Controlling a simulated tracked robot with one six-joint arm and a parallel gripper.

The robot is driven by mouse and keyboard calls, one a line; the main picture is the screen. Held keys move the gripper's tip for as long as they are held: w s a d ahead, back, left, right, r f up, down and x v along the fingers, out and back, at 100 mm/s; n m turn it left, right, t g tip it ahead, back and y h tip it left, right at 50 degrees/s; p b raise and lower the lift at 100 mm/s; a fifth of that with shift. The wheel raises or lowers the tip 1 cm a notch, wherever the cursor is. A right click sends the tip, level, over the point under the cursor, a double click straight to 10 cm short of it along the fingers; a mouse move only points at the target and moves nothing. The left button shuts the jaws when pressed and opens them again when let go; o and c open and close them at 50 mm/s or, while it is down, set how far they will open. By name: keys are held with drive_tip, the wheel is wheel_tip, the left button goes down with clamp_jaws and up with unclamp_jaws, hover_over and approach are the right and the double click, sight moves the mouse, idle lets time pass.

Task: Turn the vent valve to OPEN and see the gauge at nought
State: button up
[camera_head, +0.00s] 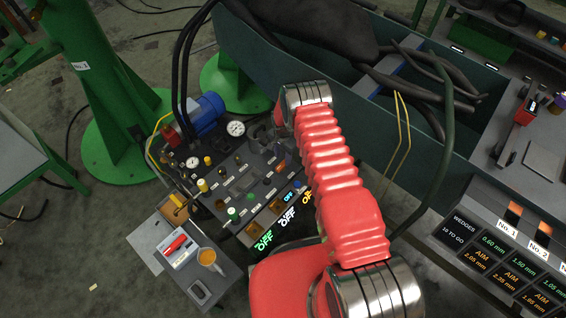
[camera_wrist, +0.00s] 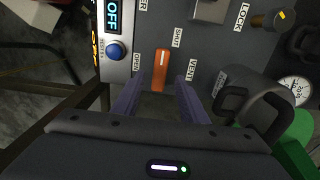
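The vent valve is an orange lever (camera_wrist: 161,70) with a white line, on the grey panel in the wrist view. It stands lengthwise up the picture, with the OPEN label at its left and the SHUT and VENT labels at its right. My gripper (camera_wrist: 157,97) is open and empty; its two fingers lie left and right of the lever's lower end, with gaps. A white-faced gauge (camera_wrist: 295,90) shows at the right edge, its needle too small to read.
A dark knob with a loop handle (camera_wrist: 250,100) stands right of my fingers. A blue button (camera_wrist: 115,51) and a lit OFF display (camera_wrist: 113,14) are at the left.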

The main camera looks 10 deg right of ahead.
sight(283, 164)
drive_tip(key=shift+f, duration=2.4)
clamp_jaws()
